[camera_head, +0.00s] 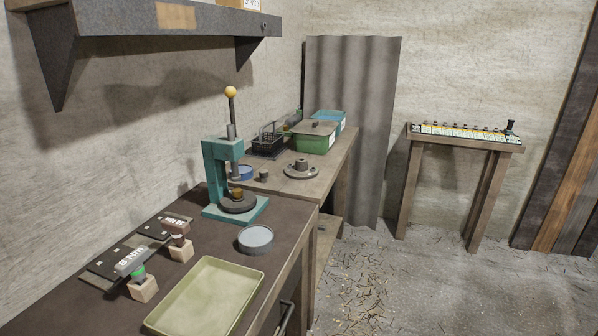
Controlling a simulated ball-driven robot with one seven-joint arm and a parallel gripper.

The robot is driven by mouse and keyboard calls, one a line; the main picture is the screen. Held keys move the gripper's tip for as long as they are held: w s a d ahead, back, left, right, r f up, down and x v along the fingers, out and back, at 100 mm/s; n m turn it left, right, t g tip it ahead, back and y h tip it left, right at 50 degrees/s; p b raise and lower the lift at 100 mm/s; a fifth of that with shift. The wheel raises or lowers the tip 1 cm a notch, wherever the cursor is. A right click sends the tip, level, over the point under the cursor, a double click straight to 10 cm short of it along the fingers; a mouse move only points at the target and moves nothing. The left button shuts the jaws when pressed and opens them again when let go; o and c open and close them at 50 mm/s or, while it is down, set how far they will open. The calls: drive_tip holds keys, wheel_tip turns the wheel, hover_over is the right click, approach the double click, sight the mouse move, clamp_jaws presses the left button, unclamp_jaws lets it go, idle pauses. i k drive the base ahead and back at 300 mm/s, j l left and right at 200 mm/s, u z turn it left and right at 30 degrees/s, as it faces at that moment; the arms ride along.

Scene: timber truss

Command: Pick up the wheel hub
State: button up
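A dark metal part with a round flange and a raised central boss, which looks like the wheel hub (301,170), lies flat on the farther wooden bench (338,160). It sits boss up, near the bench's right edge. A small dark cylinder (264,176) stands to its left, apart from it. My gripper is not in view.
A teal press (216,165) with a yellow knob stands on the nearer dark bench, beside a round grey dish (255,239) and a pale green tray (206,300). Green bin (314,138) and black basket (268,142) stand behind the hub. A shelf (165,22) overhangs left.

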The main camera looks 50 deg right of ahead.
sight(301, 171)
drive_tip(key=i+l+u, duration=0.15)
drive_tip(key=l, duration=1.3)
drive_tip(key=l+u, duration=0.15)
drive_tip(key=l, duration=1.25)
